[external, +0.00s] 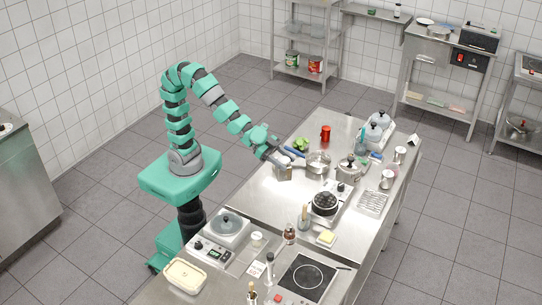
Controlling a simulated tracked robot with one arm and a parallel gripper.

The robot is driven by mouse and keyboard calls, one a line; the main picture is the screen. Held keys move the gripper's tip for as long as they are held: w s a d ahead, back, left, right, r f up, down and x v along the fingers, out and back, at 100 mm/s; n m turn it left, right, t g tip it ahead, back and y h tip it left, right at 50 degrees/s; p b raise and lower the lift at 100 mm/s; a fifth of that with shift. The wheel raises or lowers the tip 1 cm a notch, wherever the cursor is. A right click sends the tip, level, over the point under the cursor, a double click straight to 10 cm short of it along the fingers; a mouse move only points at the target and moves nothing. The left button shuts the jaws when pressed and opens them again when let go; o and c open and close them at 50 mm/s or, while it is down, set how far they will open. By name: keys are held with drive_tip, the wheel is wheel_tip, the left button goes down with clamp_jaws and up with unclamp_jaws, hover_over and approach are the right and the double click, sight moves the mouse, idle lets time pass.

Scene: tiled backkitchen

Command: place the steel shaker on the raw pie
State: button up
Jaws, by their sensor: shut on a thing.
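My gripper (280,162) is over the left edge of the steel table, with its jaws pointing down and right. It is shut on a small greyish object that looks like the steel shaker (284,173); the jaws hide part of it. I cannot tell whether it touches the tabletop. The raw pie (186,276) looks to be the pale, cream-coloured filling in a rectangular dish at the near left corner of the counter, well away from my gripper and with nothing on top of it.
A saucepan (318,162) with a blue handle and green herbs (301,144) are close to my gripper. A lidded pot on a scale-like unit (226,225), a black pan (324,203), bottles (270,265) and a hob (307,278) crowd the counter. Bare tabletop (262,205) lies left of the pan.

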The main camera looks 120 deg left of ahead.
drive_tip(key=s+d+m+g+h, duration=0.1)
drive_tip(key=s+d+m+h, duration=0.15)
drive_tip(key=d, duration=0.95)
drive_tip(key=s+d+m+h, duration=0.2)
drive_tip(key=s+d+h, duration=0.15)
drive_tip(key=d, duration=0.95)
drive_tip(key=s+d+m+g+h, duration=0.3)
drive_tip(key=s+d+m, duration=0.1)
drive_tip(key=s+d, duration=1.1)
wheel_tip(320, 180, down, 5)
drive_tip(key=shift+d+r+p+x, duration=0.15)
drive_tip(key=shift+d+r+x, duration=0.2)
drive_tip(key=shift+x, duration=2.55)
drive_tip(key=shift+d+r+p+x, duration=0.2)
drive_tip(key=shift+r+x, duration=0.25)
drive_tip(key=shift+x, duration=2.45)
drive_tip(key=shift+d+r+p+x, duration=0.2)
drive_tip(key=shift+r+x, duration=0.25)
drive_tip(key=shift+x, duration=2.5)
drive_tip(key=shift+f, duration=0.15)
drive_tip(key=o, duration=1.1)
